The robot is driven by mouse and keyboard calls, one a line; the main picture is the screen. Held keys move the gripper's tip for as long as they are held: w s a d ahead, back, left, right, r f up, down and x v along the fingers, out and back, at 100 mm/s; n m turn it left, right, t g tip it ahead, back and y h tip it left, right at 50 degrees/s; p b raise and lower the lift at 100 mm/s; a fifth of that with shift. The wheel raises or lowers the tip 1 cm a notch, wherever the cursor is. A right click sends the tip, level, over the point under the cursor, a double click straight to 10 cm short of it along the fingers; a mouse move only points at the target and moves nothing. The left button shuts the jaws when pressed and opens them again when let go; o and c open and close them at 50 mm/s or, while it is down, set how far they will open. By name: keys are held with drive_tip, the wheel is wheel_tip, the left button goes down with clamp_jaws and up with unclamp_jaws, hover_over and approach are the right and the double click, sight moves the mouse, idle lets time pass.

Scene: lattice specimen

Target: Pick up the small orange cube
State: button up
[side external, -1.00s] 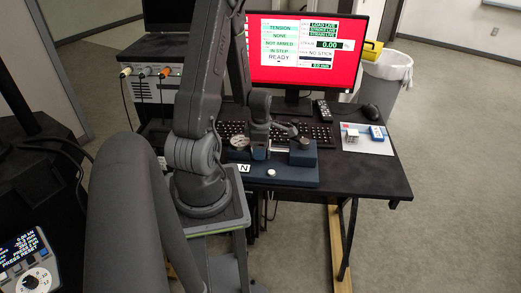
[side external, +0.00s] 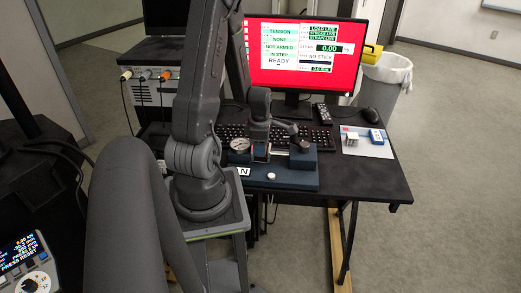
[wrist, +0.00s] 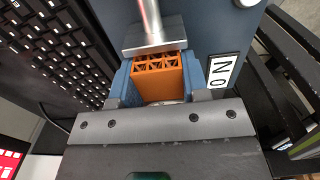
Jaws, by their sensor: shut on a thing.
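The small orange cube (wrist: 160,78) has an open lattice front edge and shows in the middle of the wrist view. My gripper (wrist: 158,88) is shut on it, with one blue finger against each side. A metal plate with a bright rod (wrist: 152,35) sits right at the cube's far edge; I cannot tell whether they touch. The cube's near lower part is hidden by my gripper's grey bar. In the side view the cube cannot be clearly made out at the blue fixture (side external: 285,181).
A round gauge (side external: 239,145) and a dark block with a lever (side external: 303,155) stand on the fixture. The keyboard (side external: 320,138) lies behind, below the red monitor (side external: 305,92). A light tray (side external: 375,150) holds a small grey cube and a blue item. The table's front right is clear.

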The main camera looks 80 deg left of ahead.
wheel_tip(320, 180, up, 8)
drive_tip(key=shift+f, duration=0.1)
drive_tip(key=shift+w+d+r, duration=0.1)
drive_tip(key=shift+w+r, duration=0.1)
drive_tip(key=shift+r, duration=0.1)
drive_tip(key=w+d+r+m, duration=0.4)
drive_tip(key=w+m, duration=0.1)
drive_tip(key=m, duration=0.4)
drive_tip(key=w+d+f+m, duration=0.4)
drive_tip(key=w+d+m, duration=0.4)
drive_tip(key=m, duration=0.4)
drive_tip(key=w+d+f+m, duration=0.4)
drive_tip(key=w+d+m, duration=0.2)
drive_tip(key=d+m, duration=0.45)
drive_tip(key=w+a+n, duration=0.2)
drive_tip(key=a+n, duration=0.1)
drive_tip(key=a, duration=0.8)
drive_tip(key=w+a+n, duration=0.2)
drive_tip(key=a+n, duration=0.2)
drive_tip(key=a, duration=0.6)
drive_tip(key=s+a+f+n, duration=0.1)
drive_tip(key=s+a+n, duration=0.25)
drive_tip(key=a, duration=0.75)
drive_tip(key=s+a+n, duration=0.3)
drive_tip(key=s+a, duration=0.1)
drive_tip(key=a, duration=0.7)
drive_tip(key=shift+s+a+f, duration=0.1)
drive_tip(key=shift+f, duration=1.95)
drive_tip(key=shift+s+a+f, duration=0.1)
drive_tip(key=shift+f, duration=1.9)
